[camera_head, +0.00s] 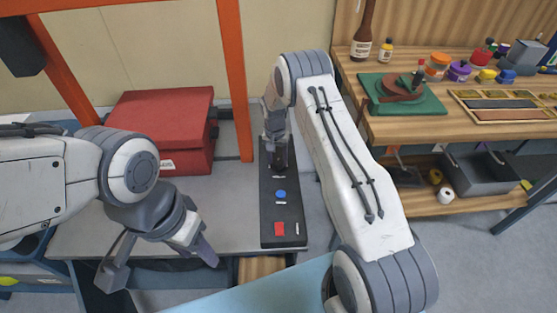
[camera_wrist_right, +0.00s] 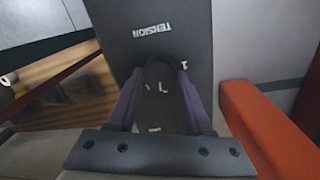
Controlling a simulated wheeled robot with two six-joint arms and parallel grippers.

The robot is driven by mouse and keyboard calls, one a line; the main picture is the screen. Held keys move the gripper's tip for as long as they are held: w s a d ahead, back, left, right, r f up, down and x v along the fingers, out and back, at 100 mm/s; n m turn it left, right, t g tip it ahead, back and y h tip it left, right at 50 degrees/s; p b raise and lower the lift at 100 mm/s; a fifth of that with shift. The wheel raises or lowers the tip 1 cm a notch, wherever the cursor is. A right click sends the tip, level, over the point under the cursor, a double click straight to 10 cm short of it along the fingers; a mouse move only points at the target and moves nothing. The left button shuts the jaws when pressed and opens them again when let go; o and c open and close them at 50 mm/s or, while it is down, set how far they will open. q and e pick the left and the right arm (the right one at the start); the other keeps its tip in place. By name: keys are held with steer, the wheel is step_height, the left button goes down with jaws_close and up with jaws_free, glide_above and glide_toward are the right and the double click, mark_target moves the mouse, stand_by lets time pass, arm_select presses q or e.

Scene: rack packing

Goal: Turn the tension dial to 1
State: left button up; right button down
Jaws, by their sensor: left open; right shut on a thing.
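A black control panel (camera_head: 267,220) lies on the grey bench, with a blue round button (camera_head: 281,195) and a red square button (camera_head: 279,229). The dark tension dial (camera_wrist_right: 160,85) is at its far end, seen in the right wrist view with small white marks on its top. The upside-down TENSION label (camera_wrist_right: 152,31) is printed beside it, and a white 1 (camera_wrist_right: 184,65) stands near the dial's rim. My right gripper (camera_head: 278,164) is shut on the dial, one finger on each side. My left gripper (camera_head: 158,267) is open and empty, left of the panel.
A red case (camera_head: 160,130) stands behind my left gripper. An orange post (camera_head: 238,90) rises close to the panel's far end.

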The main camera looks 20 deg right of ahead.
mark_target(277, 164)
steer(key=n, duration=0.5)
steer(key=shift+a+n, duration=0.1)
steer(key=shift+n, duration=0.2)
steer(key=n, duration=0.4)
steer(key=shift+s+n+t, duration=0.1)
steer(key=shift+n+t, duration=0.2)
steer(key=n, duration=0.4)
steer(key=shift+s, duration=0.1)
steer(key=shift+a+n, duration=0.1)
steer(key=shift+n, duration=2.4)
steer(key=shift+t, duration=0.3)
steer(key=shift+c, duration=1.5)
jaws_free()
step_height(277, 164, up, 10)
steer(key=shift+s+a+r, duration=0.15)
steer(key=shift+s+r, duration=0.1)
steer(key=shift+s, duration=0.1)
